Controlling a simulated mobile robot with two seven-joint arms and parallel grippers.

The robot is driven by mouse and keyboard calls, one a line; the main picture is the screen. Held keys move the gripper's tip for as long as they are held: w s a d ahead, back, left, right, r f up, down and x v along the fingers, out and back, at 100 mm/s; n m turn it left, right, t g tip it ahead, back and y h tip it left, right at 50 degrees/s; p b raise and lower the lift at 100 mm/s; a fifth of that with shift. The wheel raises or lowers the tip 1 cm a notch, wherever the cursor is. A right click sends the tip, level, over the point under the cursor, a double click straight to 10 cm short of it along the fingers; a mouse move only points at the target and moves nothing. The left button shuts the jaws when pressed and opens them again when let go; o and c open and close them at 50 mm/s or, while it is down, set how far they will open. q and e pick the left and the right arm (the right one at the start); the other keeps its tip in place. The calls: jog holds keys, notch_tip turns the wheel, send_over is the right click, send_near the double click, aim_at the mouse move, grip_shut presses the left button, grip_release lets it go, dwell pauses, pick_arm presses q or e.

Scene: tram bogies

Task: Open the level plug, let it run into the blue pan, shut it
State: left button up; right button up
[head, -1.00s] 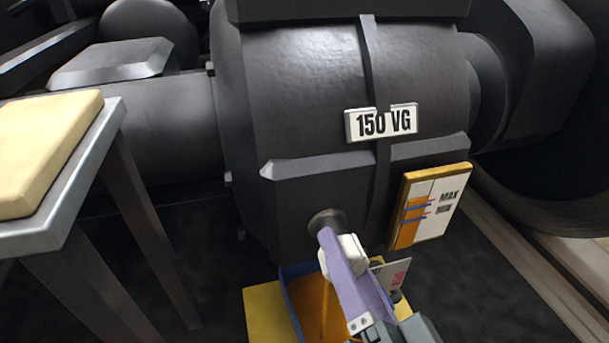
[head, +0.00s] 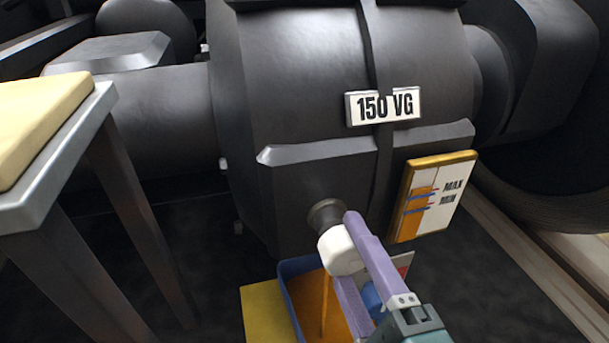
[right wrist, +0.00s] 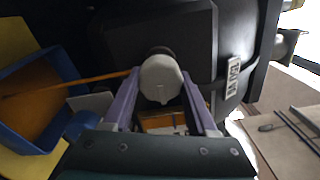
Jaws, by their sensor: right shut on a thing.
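The level plug is a white knob (head: 338,252) at a dark boss (head: 325,214) low on the black gearbox (head: 300,90). My right gripper (head: 347,248) is shut on it, one purple finger on each side. The plug shows between the fingers in the right wrist view (right wrist: 160,78). A thin orange stream (head: 324,305) falls from beneath the plug into the blue pan (head: 290,304), which holds orange liquid. The stream and pan also show at the left of the right wrist view (right wrist: 22,140). My left gripper is not in view.
A gauge board (head: 432,197) marked MAX and MIN is right of the plug. A "150 VG" label (head: 383,106) is above. A yellow mat (head: 262,315) lies under the pan. A metal table (head: 62,165) with a cream pad (head: 40,125) stands left.

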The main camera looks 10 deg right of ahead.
jog(key=m, duration=0.2)
jog(key=m+b, duration=0.1)
jog(key=shift+f+m, duration=0.2)
jog(key=shift+m, duration=0.2)
jog(key=m+b, duration=0.1)
jog(key=m, duration=0.2)
jog(key=shift+a+m, duration=0.1)
jog(key=shift+m, duration=0.2)
jog(key=m+b, duration=0.1)
jog(key=m, duration=0.2)
jog(key=shift+m, duration=0.5)
jog(key=shift+r, duration=0.1)
jog(key=o, duration=1.4)
jog(key=shift+c, duration=0.2)
